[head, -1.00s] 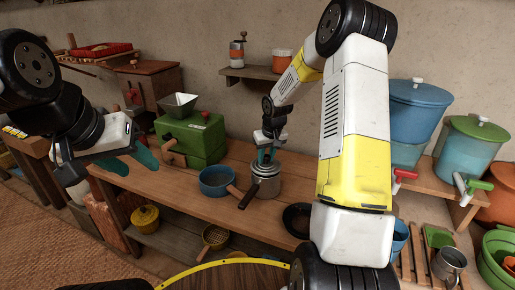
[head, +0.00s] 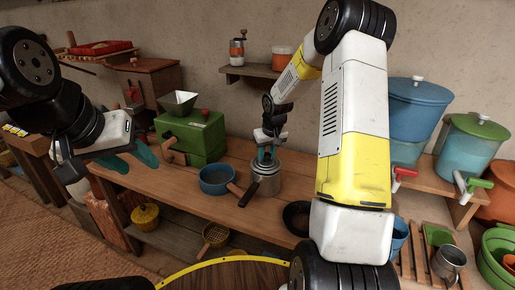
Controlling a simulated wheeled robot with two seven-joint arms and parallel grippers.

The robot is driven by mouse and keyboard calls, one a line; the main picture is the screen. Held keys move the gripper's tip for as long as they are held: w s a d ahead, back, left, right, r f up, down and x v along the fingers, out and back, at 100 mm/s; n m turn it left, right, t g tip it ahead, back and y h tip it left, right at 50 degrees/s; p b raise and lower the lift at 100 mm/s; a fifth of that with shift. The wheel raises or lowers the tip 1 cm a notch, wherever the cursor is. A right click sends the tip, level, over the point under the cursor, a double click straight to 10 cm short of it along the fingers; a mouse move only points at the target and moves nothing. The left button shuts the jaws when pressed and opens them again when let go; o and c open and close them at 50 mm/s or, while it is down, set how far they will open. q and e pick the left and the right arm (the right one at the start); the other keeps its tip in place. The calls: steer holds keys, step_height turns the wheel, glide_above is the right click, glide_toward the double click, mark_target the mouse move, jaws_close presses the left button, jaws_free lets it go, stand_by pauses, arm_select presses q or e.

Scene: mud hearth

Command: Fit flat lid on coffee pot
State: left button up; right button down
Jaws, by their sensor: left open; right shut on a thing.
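The coffee pot (head: 266,184) is a small grey metal pot with a dark handle. It stands upright on the wooden bench, right of a blue pan. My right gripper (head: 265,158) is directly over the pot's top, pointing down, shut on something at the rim. The flat lid is too small and too covered by the fingers to make out clearly, and I cannot tell whether it touches the rim. My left gripper (head: 137,160) is open and empty, with teal fingers, in front of the bench's left part.
The blue pan (head: 215,184) with a wooden handle sits close left of the pot. A green grinder box (head: 200,138) stands behind it on the wooden bench (head: 190,195). A dark bowl (head: 297,215) lies to the right, partly behind my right arm.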

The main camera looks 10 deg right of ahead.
steer(key=shift+f, duration=0.65)
stand_by(0.8)
steer(key=c, duration=0.6)
jaws_free()
steer(key=shift+o, duration=0.2)
steer(key=shift+r, duration=3.55)
